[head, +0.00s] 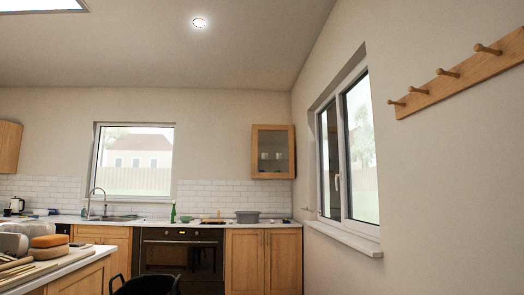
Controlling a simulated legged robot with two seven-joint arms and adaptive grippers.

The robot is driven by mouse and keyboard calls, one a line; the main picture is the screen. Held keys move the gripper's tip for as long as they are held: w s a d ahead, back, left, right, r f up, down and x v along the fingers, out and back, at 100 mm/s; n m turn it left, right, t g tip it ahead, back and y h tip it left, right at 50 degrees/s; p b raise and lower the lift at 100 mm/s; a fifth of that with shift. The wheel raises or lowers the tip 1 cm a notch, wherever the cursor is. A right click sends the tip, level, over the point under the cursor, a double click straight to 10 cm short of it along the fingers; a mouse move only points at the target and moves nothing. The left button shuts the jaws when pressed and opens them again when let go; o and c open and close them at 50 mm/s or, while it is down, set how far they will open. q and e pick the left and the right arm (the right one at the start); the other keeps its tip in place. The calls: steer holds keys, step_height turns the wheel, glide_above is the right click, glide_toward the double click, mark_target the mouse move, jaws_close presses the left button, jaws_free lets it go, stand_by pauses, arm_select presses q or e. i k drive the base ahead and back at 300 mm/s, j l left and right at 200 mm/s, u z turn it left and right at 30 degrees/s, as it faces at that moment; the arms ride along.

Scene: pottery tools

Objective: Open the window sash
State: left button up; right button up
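A two-pane window with a pale frame (344,215) is set in the right wall. Its sashes look closed, and a white handle (337,182) shows on the middle upright between the panes. Neither of my grippers is in the head view.
A wooden peg rail (460,75) juts from the right wall near the window. A counter (200,224) with a sink, oven and wooden cabinets lines the back wall. A worktop with bread-like items (48,241) stands at left, beside a dark chair (148,285).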

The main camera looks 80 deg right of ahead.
mark_target(359, 73)
steer(key=z, duration=3.35)
steer(key=i+j+u, duration=0.25)
steer(key=i, duration=0.2)
steer(key=i+j+u, duration=0.1)
steer(key=i+u, duration=0.2)
steer(key=i, duration=0.15)
steer(key=i+j, duration=0.15)
steer(key=i, duration=0.75)
steer(key=i+j+u, duration=0.1)
steer(key=i, duration=0.8)
steer(key=i+j+z, duration=0.1)
steer(key=i+z, duration=0.35)
steer(key=i+j+z, duration=0.2)
steer(key=z, duration=0.25)
steer(key=i+j+z, duration=0.6)
steer(key=j+z, duration=0.15)
steer(key=z, duration=0.15)
